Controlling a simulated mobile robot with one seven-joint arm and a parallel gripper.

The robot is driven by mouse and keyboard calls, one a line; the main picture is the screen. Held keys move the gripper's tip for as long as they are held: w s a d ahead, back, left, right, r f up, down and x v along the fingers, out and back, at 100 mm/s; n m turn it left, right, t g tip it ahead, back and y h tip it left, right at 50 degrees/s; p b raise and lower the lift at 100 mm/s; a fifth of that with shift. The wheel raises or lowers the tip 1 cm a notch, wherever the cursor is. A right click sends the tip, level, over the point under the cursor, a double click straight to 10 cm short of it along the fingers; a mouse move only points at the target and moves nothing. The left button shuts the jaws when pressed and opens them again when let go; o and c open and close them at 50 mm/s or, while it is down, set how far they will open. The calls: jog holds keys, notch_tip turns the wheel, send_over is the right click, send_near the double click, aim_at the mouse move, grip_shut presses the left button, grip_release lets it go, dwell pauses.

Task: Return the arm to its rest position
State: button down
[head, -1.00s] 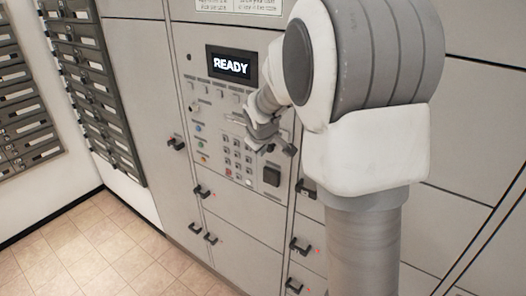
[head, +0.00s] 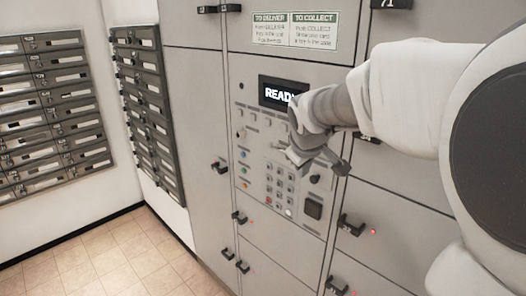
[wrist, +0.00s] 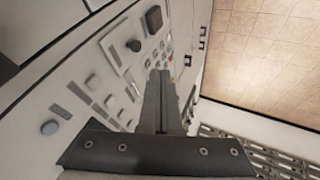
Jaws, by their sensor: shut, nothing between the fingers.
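My arm reaches in from the right of the head view and ends at my gripper (head: 318,163), in front of the locker's control panel (head: 258,150). In the wrist view the two fingers of my gripper (wrist: 160,75) lie together, shut with nothing between them. The panel has a dark screen (head: 281,93) reading "READY", its end hidden by my arm. Below it are a keypad (head: 280,182), coloured buttons and a dark square part (head: 313,207). I cannot tell from the views how far the fingertips are from the panel.
Grey locker doors with black handles (head: 351,224) surround the panel. A "TO DELIVER / TO COLLECT" sign (head: 294,31) is above. Mailbox racks (head: 52,110) hang on the left walls. The tiled floor (head: 105,262) at lower left is clear.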

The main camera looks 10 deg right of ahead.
jog(key=s+a+f+m+y, duration=0.1)
jog(key=s+a+m, duration=0.1)
jog(key=s, duration=1.1)
jog(key=s+a+f+m+g+y, duration=0.1)
jog(key=s+a+m, duration=0.2)
jog(key=s, duration=1)
jog(key=shift+a, duration=0.25)
